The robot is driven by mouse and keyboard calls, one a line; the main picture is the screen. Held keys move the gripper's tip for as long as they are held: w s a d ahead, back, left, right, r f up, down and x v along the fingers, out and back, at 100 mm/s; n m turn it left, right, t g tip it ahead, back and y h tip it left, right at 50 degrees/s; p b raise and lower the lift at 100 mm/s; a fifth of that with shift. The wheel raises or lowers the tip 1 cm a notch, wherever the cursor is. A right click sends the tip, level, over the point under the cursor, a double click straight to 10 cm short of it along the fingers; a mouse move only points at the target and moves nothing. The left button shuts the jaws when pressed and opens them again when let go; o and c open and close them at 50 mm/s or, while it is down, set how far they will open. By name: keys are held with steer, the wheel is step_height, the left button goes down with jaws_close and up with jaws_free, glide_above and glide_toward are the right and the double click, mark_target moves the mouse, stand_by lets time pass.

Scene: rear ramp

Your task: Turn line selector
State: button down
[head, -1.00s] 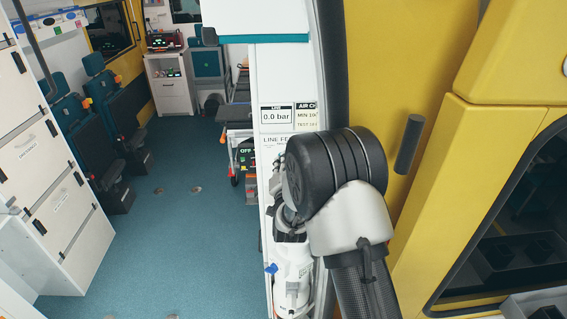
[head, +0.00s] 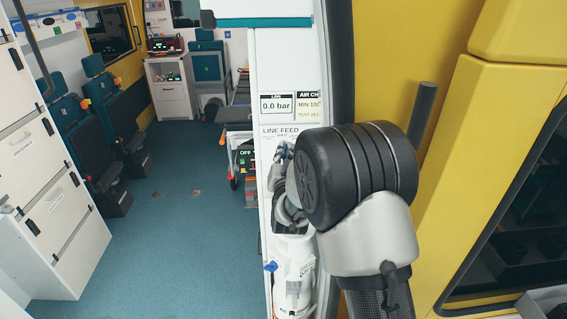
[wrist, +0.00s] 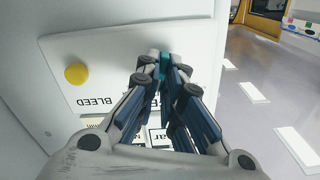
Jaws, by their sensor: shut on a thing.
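The line selector (wrist: 164,68) shows in the wrist view as a small teal piece between my fingertips, at the edge of a white panel plate (wrist: 100,62). My gripper (wrist: 162,58) is shut on it, and its fingers cover most of the selector. In the head view my gripper (head: 284,153) is at the white pillar, just below the LINE FEED label (head: 281,132). My own arm hides part of the panel there, and the selector's pointing direction cannot be read. A display (head: 276,104) above the label reads 0.0 bar.
A yellow button (wrist: 76,74) marked BLEED sits on the same plate, close to my fingers. A white cylinder (head: 293,262) stands below my gripper. A yellow wall (head: 405,50) is to the right. Open blue floor (head: 180,230) lies to the left.

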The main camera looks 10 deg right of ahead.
steer(key=shift+n+b, duration=1.1)
steer(key=shift+n, duration=0.5)
steer(key=c, duration=1.7)
jaws_free()
steer(key=s, duration=0.8)
steer(key=s+a, duration=0.1)
steer(key=s, duration=0.3)
